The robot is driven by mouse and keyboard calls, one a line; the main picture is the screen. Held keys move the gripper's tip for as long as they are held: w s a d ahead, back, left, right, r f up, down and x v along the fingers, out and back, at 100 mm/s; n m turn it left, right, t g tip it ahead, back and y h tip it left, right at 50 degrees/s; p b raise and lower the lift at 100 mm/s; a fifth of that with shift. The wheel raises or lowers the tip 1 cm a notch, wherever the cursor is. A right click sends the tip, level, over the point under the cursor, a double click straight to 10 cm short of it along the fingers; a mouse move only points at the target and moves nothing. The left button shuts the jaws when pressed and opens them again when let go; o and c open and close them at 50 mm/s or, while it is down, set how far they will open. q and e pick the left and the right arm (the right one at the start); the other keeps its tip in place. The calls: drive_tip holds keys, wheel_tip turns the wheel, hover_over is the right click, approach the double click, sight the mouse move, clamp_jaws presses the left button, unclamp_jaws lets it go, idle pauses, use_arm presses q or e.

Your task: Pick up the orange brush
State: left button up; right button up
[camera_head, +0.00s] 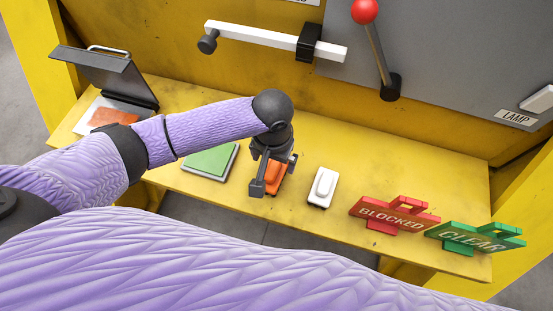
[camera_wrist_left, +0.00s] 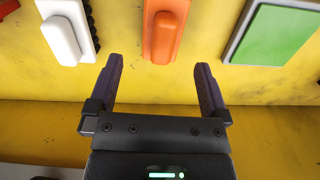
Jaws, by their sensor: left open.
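The orange brush (camera_head: 275,177) lies on the yellow shelf, partly hidden by my left gripper (camera_head: 272,174) in the head view. In the left wrist view the orange brush (camera_wrist_left: 164,34) is at the top middle, with a raised grip along its back. My left gripper (camera_wrist_left: 160,90) is open and empty, its two fingers pointing toward the brush. The brush lies beyond the fingertips, between their lines. My right gripper is not in view.
A white brush (camera_head: 322,187) lies right of the orange one, and a green pad (camera_head: 211,161) lies left. Red BLOCKED (camera_head: 394,214) and green CLEAR (camera_head: 474,238) signs stand at right. An open-lidded box (camera_head: 107,108) sits at far left. A red-knobbed lever (camera_head: 378,50) rises behind.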

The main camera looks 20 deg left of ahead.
sight(272, 168)
use_arm(q)
drive_tip(key=f+b, duration=0.1)
drive_tip(key=f, duration=0.3)
drive_tip(key=f+b, duration=0.2)
drive_tip(key=f, duration=0.1)
drive_tip(key=shift+w+a+f, duration=0.15)
drive_tip(key=shift+a+f, duration=0.05)
drive_tip(key=shift+f, duration=0.2)
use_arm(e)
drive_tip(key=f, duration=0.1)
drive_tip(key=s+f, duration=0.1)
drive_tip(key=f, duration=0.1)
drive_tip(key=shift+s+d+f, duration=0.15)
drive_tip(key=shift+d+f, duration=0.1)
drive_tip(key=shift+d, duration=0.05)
use_arm(q)
drive_tip(key=c, duration=1.3)
drive_tip(key=shift+o, duration=0.2)
wheel_tip(272, 168, up, 10)
drive_tip(key=p, duration=0.4)
drive_tip(key=shift+r, duration=0.1)
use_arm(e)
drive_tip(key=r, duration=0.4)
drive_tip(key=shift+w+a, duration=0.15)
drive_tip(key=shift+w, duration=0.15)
